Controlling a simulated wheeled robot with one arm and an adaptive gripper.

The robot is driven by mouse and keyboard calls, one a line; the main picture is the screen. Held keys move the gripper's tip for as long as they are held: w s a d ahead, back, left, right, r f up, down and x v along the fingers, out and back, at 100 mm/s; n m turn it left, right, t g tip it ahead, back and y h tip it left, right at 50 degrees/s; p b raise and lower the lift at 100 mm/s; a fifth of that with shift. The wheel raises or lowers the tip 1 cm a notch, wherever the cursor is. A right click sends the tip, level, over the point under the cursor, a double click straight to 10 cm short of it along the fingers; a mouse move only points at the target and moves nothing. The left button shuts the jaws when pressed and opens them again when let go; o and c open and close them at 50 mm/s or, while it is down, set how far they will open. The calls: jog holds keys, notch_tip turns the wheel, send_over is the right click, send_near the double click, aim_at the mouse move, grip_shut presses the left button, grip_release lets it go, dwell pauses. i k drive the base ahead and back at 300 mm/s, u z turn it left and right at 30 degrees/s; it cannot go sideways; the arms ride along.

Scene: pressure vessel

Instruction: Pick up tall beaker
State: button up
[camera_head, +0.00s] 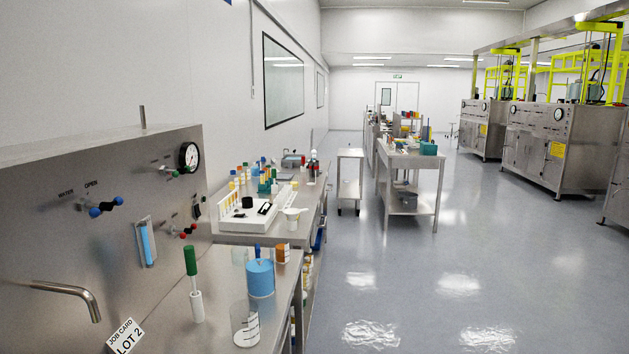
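A clear beaker with dark graduation marks (245,326) stands upright near the front edge of the steel bench (277,322). My gripper is not in view.
A green-handled tool in a white holder (196,306) stands left of the front beaker. A brown bottle (282,253) is behind the blue container. A steel panel with a bent spout (60,291) rises at left. The floor (460,290) to the right is clear.

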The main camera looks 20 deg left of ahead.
aim_at(311, 174)
jog(key=u, duration=0.2)
jog(key=i, duration=7.45)
jog(key=u, duration=4.15)
